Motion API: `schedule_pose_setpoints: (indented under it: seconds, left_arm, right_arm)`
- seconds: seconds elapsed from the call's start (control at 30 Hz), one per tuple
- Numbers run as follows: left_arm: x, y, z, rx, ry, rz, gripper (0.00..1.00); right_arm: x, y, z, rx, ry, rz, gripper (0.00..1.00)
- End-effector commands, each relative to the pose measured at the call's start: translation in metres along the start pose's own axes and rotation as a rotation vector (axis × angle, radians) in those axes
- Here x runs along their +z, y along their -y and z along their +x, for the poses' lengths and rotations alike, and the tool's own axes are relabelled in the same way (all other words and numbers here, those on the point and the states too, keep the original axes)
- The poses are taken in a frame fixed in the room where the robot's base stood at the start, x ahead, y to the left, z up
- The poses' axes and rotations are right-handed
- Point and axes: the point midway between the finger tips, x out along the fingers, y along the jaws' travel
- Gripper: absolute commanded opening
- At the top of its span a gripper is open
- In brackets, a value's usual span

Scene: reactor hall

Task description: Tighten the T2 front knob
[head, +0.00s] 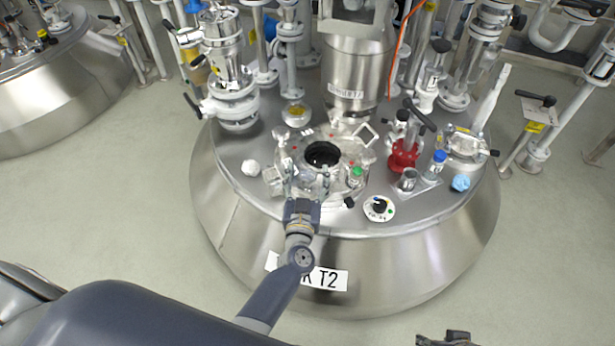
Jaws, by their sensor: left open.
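The T2 tank (225,215) is a steel vessel with a label (330,280) on its front; my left arm covers part of the label. Its round hatch (322,155) has a dark opening and fittings around the rim. My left gripper (306,184) is open over the hatch's front rim, fingers pointing away from me. The fittings between and under its fingers are too small and covered to tell whether a front knob is there. A small black knob (349,202) shows right of the gripper, apart from it. A dark part of my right gripper (445,338) shows at the bottom edge.
On the tank top are a white dial with a black knob (379,207), a red valve (404,155), a green-capped bottle (356,176), a blue-capped bottle (438,163) and crumpled wads. Tall pipes and valves crowd the back. The floor in front right is clear.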

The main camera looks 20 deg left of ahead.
Motion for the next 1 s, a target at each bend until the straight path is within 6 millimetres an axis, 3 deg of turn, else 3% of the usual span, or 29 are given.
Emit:
schedule_pose_setpoints:
  seconds: [0.2, 0.4, 0.73, 1.0]
  left_arm:
    - [0.0, 0.0, 0.0, 0.0, 0.001, 0.001, 0.6]
    - [0.0, 0.0, 0.0, 0.0, 0.0, 0.0, 0.17]
    - [0.0, 0.001, 0.0, 0.026, 0.0, 0.002, 0.17]
    - [0.001, 0.002, 0.0, 0.159, 0.001, 0.005, 0.17]
  right_arm:
    - [0.0, 0.0, -0.001, 0.0, 0.0, 0.0, 0.4]
    - [0.0, 0.0, 0.0, 0.001, 0.0, 0.0, 0.4]
    - [-0.001, 0.0, 0.0, 0.001, -0.002, 0.0, 0.4]
    - [0.004, 0.0, 0.011, 0.0, 0.011, 0.0, 0.4]
